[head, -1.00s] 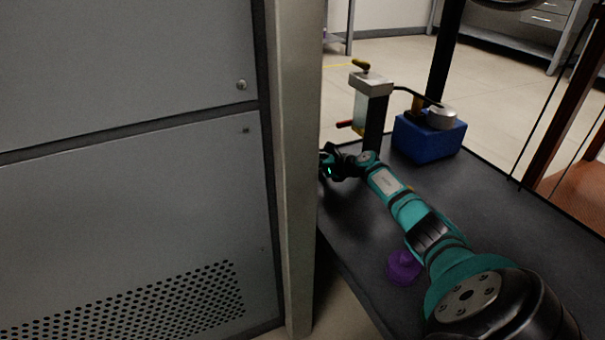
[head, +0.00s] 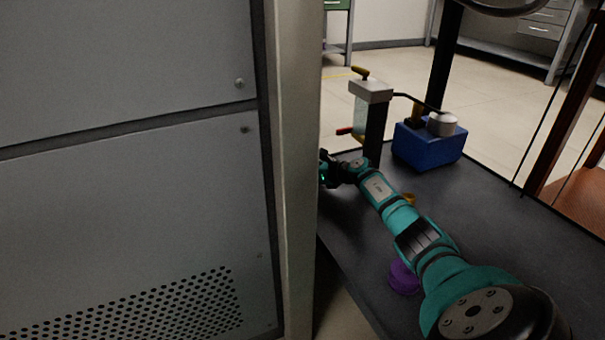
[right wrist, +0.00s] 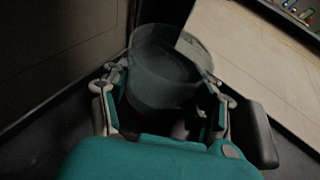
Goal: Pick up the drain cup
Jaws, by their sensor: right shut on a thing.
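The drain cup (right wrist: 165,78) is a clear, dark-tinted round cup in the right wrist view, with its wide open rim towards the top. My right gripper (right wrist: 163,103) is shut on it, one finger on each side of its wall. The lower part of the cup is hidden behind the gripper's body. In the head view my right gripper (head: 326,170) is at the far left edge of the dark table, partly hidden by the grey cabinet post. I cannot make out the cup there. My left gripper is in neither view.
A grey cabinet (head: 130,120) and its post (head: 296,200) stand close on the left. A machine with a pale top block (head: 371,90) and a blue box (head: 428,143) stand beyond my arm. A purple item (head: 403,279) lies under my arm. The table's right part (head: 520,235) is clear.

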